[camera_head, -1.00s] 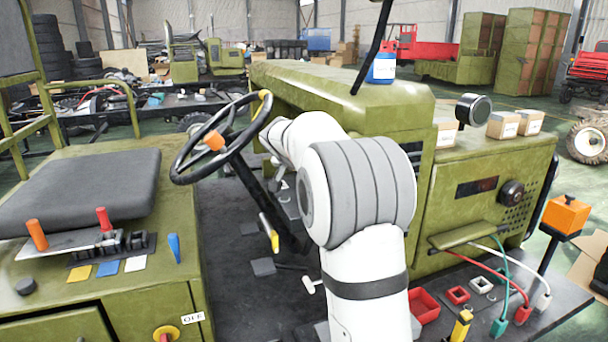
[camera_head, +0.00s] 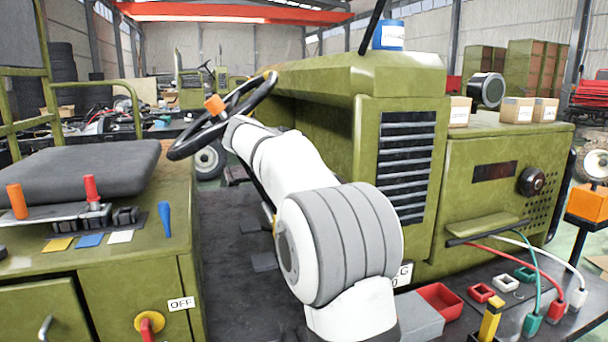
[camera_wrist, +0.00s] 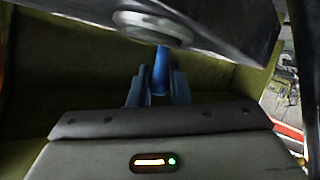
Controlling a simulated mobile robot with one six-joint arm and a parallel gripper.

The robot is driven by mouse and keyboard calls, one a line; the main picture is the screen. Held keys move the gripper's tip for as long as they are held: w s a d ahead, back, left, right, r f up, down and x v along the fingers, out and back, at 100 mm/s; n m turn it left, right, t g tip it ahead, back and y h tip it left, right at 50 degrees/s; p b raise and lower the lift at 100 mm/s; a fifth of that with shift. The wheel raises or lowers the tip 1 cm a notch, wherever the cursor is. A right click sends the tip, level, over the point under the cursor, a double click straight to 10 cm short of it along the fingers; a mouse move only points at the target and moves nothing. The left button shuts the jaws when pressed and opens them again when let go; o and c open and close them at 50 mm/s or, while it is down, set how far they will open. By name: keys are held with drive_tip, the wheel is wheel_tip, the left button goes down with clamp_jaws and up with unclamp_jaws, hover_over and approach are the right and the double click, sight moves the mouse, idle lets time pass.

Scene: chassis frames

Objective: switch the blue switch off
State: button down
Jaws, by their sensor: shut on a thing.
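In the wrist view, my gripper (camera_wrist: 159,88) is shut on a blue switch (camera_wrist: 160,66). The switch is a short blue stick below a round grey base (camera_wrist: 152,27) on a dark panel. Its lower part is between my fingers. In the head view, my arm reaches toward the steering wheel (camera_head: 222,115); my gripper and the held switch are hidden there. A separate blue lever (camera_head: 164,219) stands on the green console at left.
The console (camera_head: 120,255) also carries an orange lever (camera_head: 17,201), a red lever (camera_head: 91,188) and a red knob (camera_head: 148,325) beside an OFF label (camera_head: 181,304). The green engine hood (camera_head: 350,77) and a box with cables (camera_head: 480,190) are at right.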

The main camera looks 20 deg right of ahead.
drive_tip(key=h+b, duration=0.1)
drive_tip(key=b, duration=0.2)
drive_tip(key=shift+a+f+n, duration=0.3)
drive_tip(key=shift+f, duration=0.1)
drive_tip(key=shift+a+r+h+b, duration=0.1)
drive_tip(key=shift+h+b, duration=0.2)
drive_tip(key=shift+b, duration=0.2)
drive_tip(key=shift+r+n+t, duration=0.1)
drive_tip(key=shift+n+t, duration=0.2)
drive_tip(key=shift+t, duration=0.1)
drive_tip(key=c, duration=1.4)
unclamp_jaws()
drive_tip(key=shift+a, duration=0.1)
drive_tip(key=v, duration=0.7)
drive_tip(key=shift+s+a, duration=0.15)
drive_tip(key=shift+a, duration=0.25)
